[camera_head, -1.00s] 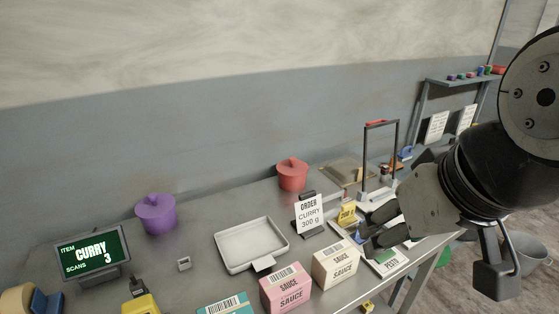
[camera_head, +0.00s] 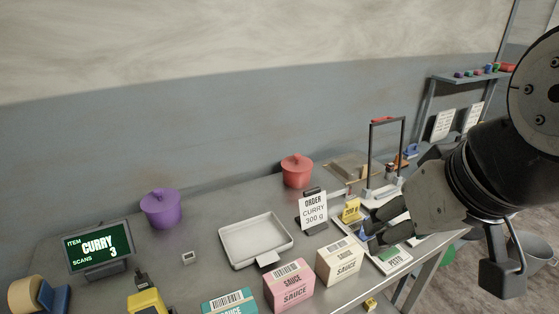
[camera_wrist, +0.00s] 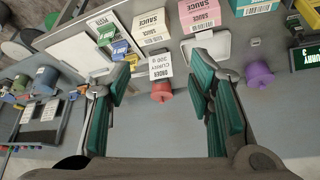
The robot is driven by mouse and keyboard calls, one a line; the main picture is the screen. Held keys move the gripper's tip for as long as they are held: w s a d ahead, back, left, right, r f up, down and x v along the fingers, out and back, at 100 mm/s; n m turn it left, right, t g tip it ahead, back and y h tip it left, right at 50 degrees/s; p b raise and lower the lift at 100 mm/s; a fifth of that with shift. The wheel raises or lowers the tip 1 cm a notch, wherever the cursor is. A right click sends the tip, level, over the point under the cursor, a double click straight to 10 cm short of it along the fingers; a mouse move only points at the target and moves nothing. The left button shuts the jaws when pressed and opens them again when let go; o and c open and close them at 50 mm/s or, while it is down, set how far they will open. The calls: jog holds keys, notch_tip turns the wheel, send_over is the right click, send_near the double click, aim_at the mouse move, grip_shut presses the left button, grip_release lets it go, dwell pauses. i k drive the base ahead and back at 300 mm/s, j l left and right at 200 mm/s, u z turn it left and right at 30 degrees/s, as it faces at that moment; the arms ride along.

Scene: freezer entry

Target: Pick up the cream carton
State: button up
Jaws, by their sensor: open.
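The cream carton (camera_head: 340,262), a box printed SAUCE with a barcode on top, stands on the front part of the steel table (camera_head: 205,275), just right of a pink sauce carton (camera_head: 289,286). In the wrist view the cream carton (camera_wrist: 151,27) is at the top, left of the pink carton (camera_wrist: 199,15). My gripper (camera_head: 370,226) is open and empty, to the right of and behind the cream carton and apart from it. In the wrist view its two green-padded fingers (camera_wrist: 160,82) are spread wide, with nothing between the pads.
An order card (camera_head: 313,210) stands behind the carton, with a red pot (camera_head: 297,171) farther back. A white tray (camera_head: 256,240) lies to the left. Small yellow and blue packs (camera_head: 351,210) and a pesto box (camera_head: 393,261) sit near my gripper. A teal carton (camera_head: 230,303) is front left.

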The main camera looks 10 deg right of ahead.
aim_at(338, 261)
jog(key=l+u, duration=0.15)
jog(key=l, duration=1.15)
